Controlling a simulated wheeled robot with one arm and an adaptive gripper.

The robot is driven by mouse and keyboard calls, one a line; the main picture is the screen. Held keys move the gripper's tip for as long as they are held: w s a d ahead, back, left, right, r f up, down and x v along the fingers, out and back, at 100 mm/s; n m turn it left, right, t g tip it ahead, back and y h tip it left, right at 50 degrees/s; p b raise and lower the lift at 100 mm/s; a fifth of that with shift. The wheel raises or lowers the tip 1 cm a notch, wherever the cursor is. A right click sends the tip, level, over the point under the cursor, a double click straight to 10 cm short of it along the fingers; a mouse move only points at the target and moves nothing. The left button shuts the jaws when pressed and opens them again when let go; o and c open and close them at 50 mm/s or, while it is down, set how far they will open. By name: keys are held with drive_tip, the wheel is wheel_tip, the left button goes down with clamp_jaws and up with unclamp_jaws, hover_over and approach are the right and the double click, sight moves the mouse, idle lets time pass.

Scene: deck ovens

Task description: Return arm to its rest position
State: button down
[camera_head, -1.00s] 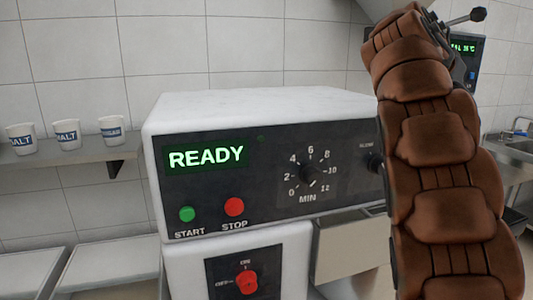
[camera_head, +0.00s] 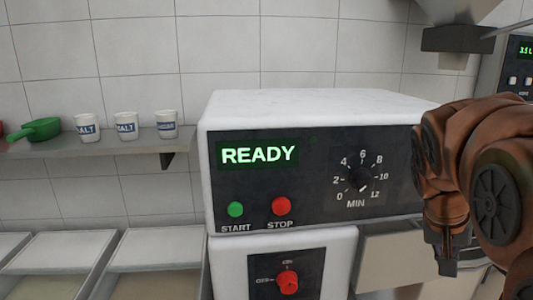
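My brown-covered arm (camera_head: 500,190) is folded at the right edge of the head view, in front of the right end of the oven control panel. A narrow part hangs down from it to a dark tip, which appears to be my gripper (camera_head: 447,262). I see it from the side, and its fingers cannot be told apart. Nothing is seen held in it.
The white oven unit (camera_head: 300,108) shows READY (camera_head: 258,154), a green START button (camera_head: 235,209), a red STOP button (camera_head: 281,206) and a minute dial (camera_head: 360,180). Several cups, including a SALT cup (camera_head: 126,126), and a green scoop (camera_head: 42,129) stand on the left shelf (camera_head: 100,146).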

drive_tip(key=s+a+f+n+g+y, duration=0.2)
drive_tip(key=s+a+f+n, duration=0.1)
drive_tip(key=s+a+f, duration=0.65)
drive_tip(key=s+a+f+n+g+y, duration=0.25)
drive_tip(key=s+a+f, duration=0.35)
drive_tip(key=s, duration=0.6)
wheel_tip(320, 180, up, 14)
drive_tip(key=w+t+p, duration=0.1)
drive_tip(key=p, duration=1.2)
drive_tip(key=shift+s+t+h, duration=0.1)
drive_tip(key=shift+t+h, duration=0.15)
